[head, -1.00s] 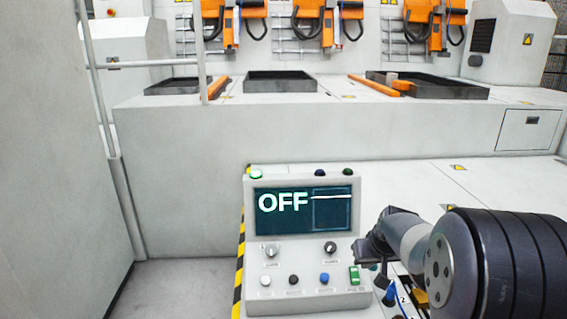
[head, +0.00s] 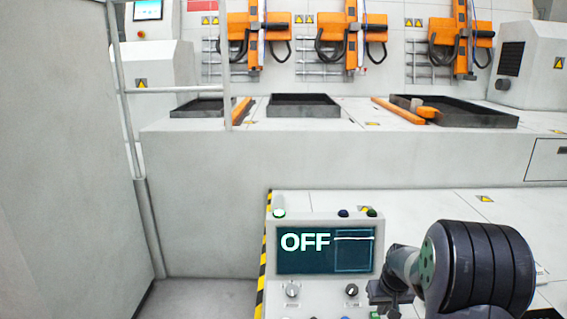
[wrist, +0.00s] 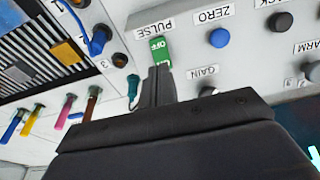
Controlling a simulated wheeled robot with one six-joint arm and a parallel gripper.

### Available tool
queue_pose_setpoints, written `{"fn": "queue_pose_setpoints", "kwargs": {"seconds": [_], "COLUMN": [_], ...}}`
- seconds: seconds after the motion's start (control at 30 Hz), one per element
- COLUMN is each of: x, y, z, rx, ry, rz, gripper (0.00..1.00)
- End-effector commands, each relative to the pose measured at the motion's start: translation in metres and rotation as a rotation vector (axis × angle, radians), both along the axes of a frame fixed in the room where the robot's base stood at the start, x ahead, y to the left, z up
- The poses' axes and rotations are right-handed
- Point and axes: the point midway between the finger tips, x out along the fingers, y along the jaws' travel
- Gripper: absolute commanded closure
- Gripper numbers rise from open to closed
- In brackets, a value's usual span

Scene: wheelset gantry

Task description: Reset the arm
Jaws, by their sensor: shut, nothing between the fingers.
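My gripper (wrist: 158,85) is shut and empty in the wrist view. Its fingertips are just below the green switch (wrist: 161,52), marked OFF, by the PULSE label; I cannot tell whether they touch it. In the head view my gripper (head: 381,297) is small and dark at the right edge of the control panel (head: 322,262). The panel's screen (head: 326,250) reads OFF. My arm comes in from the lower right.
In the wrist view, a blue knob (wrist: 220,38) by ZERO and a dark knob (wrist: 281,22) sit on the panel. A blue plugged cable (wrist: 97,40) and several coloured plugs are at left. Behind stands a white platform (head: 230,160) with black trays (head: 303,112) and orange machines (head: 354,35).

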Motion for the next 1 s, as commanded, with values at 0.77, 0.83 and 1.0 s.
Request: {"fn": "queue_pose_setpoints", "kwargs": {"seconds": [0.77,0.83,1.0], "x": [-0.011,-0.011,-0.007], "y": [0.000,0.000,0.000], "z": [0.041,0.039,0.022], "rx": [0.000,0.000,0.001], "ry": [-0.001,0.001,0.004], "rz": [-0.001,-0.001,-0.001], "gripper": [1.00,1.00,1.00]}}
